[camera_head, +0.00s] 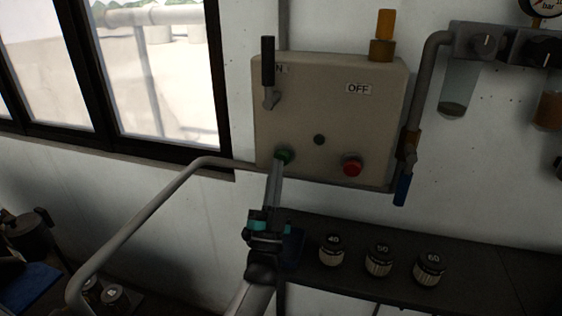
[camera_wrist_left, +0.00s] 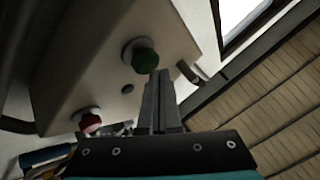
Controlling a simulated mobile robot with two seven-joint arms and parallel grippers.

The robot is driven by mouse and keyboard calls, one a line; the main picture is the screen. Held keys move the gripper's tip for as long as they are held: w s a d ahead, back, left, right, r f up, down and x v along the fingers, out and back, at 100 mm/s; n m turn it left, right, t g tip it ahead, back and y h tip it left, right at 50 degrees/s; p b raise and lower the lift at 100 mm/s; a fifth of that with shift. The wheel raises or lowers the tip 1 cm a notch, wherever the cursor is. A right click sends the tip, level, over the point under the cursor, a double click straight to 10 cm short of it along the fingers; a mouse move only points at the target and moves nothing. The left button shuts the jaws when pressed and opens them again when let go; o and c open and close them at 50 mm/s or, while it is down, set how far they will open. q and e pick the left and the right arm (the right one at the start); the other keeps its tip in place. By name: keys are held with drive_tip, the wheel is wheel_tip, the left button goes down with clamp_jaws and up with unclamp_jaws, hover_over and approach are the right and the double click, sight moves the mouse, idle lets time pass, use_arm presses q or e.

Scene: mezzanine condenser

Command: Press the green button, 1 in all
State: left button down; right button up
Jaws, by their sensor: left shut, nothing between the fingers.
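The green button (camera_head: 284,156) is at the lower left of a beige control box (camera_head: 330,115) on the wall. My left gripper (camera_head: 279,165) is shut and empty, and its fingertips are at the green button in the head view, overlapping its lower edge. In the left wrist view the green button (camera_wrist_left: 145,60) shows just above and beyond the closed fingertips (camera_wrist_left: 158,75). I cannot tell whether the tips touch it. My right gripper is not in view.
A red button (camera_head: 352,166) is right of the green one, with a small dark round spot (camera_head: 319,140) between them. A black lever (camera_head: 268,68) is at upper left of the box and a blue-handled valve (camera_head: 402,188) at right. A dark shelf (camera_head: 480,262) below bears several numbered knobs.

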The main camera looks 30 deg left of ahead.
use_arm(q)
drive_tip(key=shift+w+a+b, duration=0.2)
drive_tip(key=shift+w+b, duration=0.15)
drive_tip(key=shift+w, duration=0.2)
idle(0.8)
idle(0.3)
drive_tip(key=shift+s+d+p, duration=0.25)
drive_tip(key=shift+s+p, duration=0.35)
drive_tip(key=shift+s, duration=0.35)
drive_tip(key=s+p, duration=0.1)
drive_tip(key=s, duration=0.1)
drive_tip(key=s+d+p, duration=0.1)
drive_tip(key=s, duration=0.2)
drive_tip(key=shift+d+p, duration=0.1)
drive_tip(key=shift+p, duration=0.3)
drive_tip(key=shift+w, duration=0.15)
